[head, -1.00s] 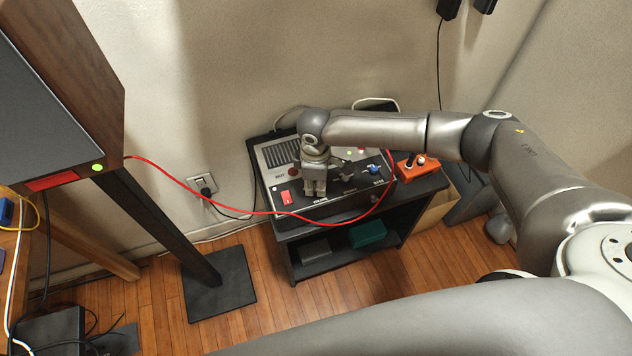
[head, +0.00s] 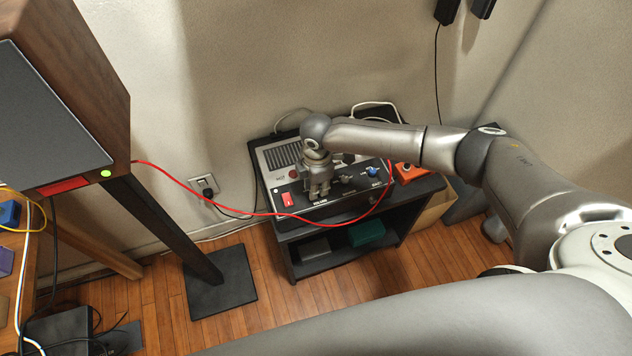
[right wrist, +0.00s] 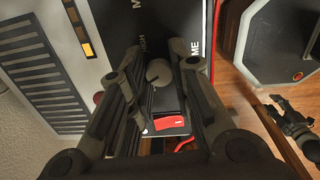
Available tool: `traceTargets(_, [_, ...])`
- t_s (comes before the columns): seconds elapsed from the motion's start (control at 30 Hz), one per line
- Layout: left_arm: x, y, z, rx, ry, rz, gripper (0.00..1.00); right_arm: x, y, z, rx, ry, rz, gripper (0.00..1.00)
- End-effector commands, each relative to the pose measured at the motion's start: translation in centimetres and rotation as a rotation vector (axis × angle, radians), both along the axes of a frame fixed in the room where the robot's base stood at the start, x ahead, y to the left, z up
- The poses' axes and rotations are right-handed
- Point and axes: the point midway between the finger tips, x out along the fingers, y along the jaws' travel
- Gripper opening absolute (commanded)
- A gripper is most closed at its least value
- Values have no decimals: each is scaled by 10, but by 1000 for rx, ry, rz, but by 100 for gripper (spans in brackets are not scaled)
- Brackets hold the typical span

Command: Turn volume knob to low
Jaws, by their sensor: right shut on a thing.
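The volume knob (right wrist: 158,72) is a dark grey round cap, seen between my right fingers in the right wrist view, on the black panel of an amplifier (head: 335,205). A "HIGH" mark and part of a longer label ending in "ME" lie beside it. My right gripper (head: 320,192) points down at the amplifier and is shut on the knob; its fingers also show in the right wrist view (right wrist: 158,95). In the head view the gripper hides the knob. I cannot read its setting.
A red switch (head: 288,200) sits just left of my right gripper; a blue knob (head: 372,171) is to its right. A red cable (head: 240,213) sags across the amplifier's front. An orange box (head: 408,173) stands at right on the black shelf (head: 345,228). A speaker (head: 98,100) stands at left.

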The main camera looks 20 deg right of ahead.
Motion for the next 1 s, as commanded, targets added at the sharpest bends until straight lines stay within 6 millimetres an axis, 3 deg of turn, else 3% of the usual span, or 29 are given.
traceTargets(0.5, [0,0,8,0,0,1,40,0,0,0,1,0,414,0])
traceTargets(1.0, [0,0,8,0,0,1,40,1,0,1,1,-1,550,0])
